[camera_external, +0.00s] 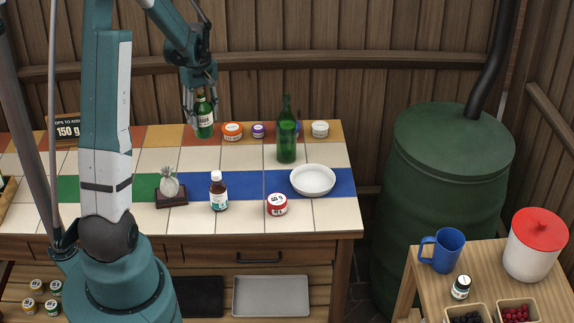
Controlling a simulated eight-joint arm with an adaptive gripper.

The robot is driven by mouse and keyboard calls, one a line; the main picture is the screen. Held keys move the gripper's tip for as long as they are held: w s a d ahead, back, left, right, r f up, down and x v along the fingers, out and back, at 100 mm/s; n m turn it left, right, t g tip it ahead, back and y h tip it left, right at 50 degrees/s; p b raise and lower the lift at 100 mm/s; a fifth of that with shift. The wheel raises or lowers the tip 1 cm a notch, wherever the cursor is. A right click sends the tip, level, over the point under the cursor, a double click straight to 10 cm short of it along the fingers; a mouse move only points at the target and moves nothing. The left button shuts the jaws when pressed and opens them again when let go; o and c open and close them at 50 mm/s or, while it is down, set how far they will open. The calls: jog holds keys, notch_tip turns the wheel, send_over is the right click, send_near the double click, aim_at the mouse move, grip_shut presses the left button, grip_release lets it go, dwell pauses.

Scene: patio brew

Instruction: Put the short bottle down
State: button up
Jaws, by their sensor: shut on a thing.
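My gripper (200,98) is near the back of the tiled counter (240,158), shut on a short green bottle (205,122) with a pale label. The bottle is upright, with its upper part between the fingers. I cannot tell whether its base touches the tiles or hangs just above them. A taller green bottle (287,134) stands to the right, apart from it. A brown bottle (218,190) with a white cap and label stands nearer the front.
Small jars, including an orange one (232,131) and a white one (320,129), line the back edge. A white bowl (313,180), a red jar (277,204) and a small figure on a dark base (170,188) stand on the counter. Bare tiles lie around the middle.

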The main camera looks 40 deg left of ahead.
jog(key=s+d+m+p, duration=0.1)
jog(key=d, duration=2)
jog(key=shift+s+r+m, duration=0.2)
jog(key=shift+s+m, duration=0.05)
jog(key=shift+m, duration=0.05)
jog(key=shift+f, duration=0.15)
jog(key=shift+f+b, duration=0.3)
jog(key=shift+f, duration=2.5)
jog(key=shift+f, duration=0.1)
jog(key=shift+f+b, duration=0.3)
jog(key=shift+f, duration=1.7)
jog(key=shift+f, duration=0.1)
jog(key=o, duration=1.2)
